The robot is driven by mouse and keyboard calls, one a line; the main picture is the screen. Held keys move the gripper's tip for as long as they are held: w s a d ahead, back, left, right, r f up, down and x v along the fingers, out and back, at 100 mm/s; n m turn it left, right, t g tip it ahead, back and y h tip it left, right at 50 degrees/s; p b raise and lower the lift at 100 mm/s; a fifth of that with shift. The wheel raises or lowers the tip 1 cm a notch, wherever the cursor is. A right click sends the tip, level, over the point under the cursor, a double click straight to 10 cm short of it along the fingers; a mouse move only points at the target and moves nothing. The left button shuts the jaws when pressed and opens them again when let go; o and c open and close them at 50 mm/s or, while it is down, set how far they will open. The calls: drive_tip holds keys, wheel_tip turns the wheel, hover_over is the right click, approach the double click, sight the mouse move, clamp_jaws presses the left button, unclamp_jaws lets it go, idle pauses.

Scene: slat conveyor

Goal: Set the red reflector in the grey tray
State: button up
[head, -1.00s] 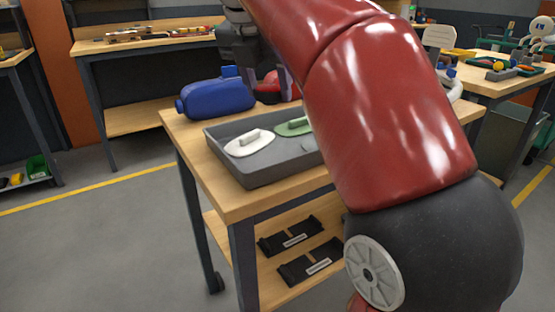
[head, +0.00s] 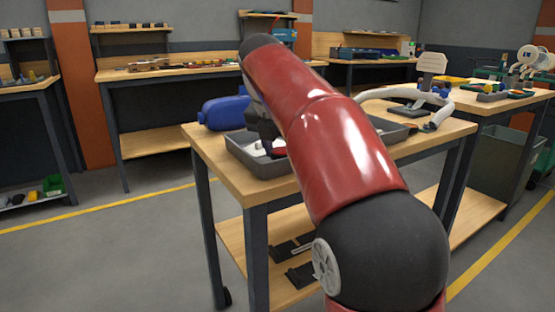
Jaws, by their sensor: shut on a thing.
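The grey tray (head: 262,170) stands on the wooden-topped cart, partly hidden behind my red arm. My gripper (head: 270,143) points down over the left part of the tray, mostly hidden by my arm. It is shut on the red reflector (head: 279,152), of which only a small red part shows, low at the tray. I cannot tell whether the reflector touches the tray floor. A white piece (head: 257,150) shows in the tray beside the gripper.
A blue bottle-like container (head: 224,113) lies behind the tray's left end. A white curved frame with a grey panel (head: 432,64) stands on the cart's right side. Black parts (head: 300,272) lie on the lower shelf. Bare wood (head: 222,161) shows left of the tray.

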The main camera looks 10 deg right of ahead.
drive_tip(key=o, duration=1)
drive_tip(key=shift+c, duration=0.2)
drive_tip(key=shift+p+v, duration=1.95)
drive_tip(key=shift+v, duration=4.05)
drive_tip(key=s+d+f+m+t+y, duration=0.2)
drive_tip(key=s+d+f+m, duration=0.1)
drive_tip(key=s+f+m, duration=2.1)
wheel_tip(320, 180, down, 3)
drive_tip(key=m, duration=0.4)
drive_tip(key=shift+s+d+y, duration=0.15)
drive_tip(key=shift+d+y, duration=0.1)
drive_tip(key=shift+y, duration=0.15)
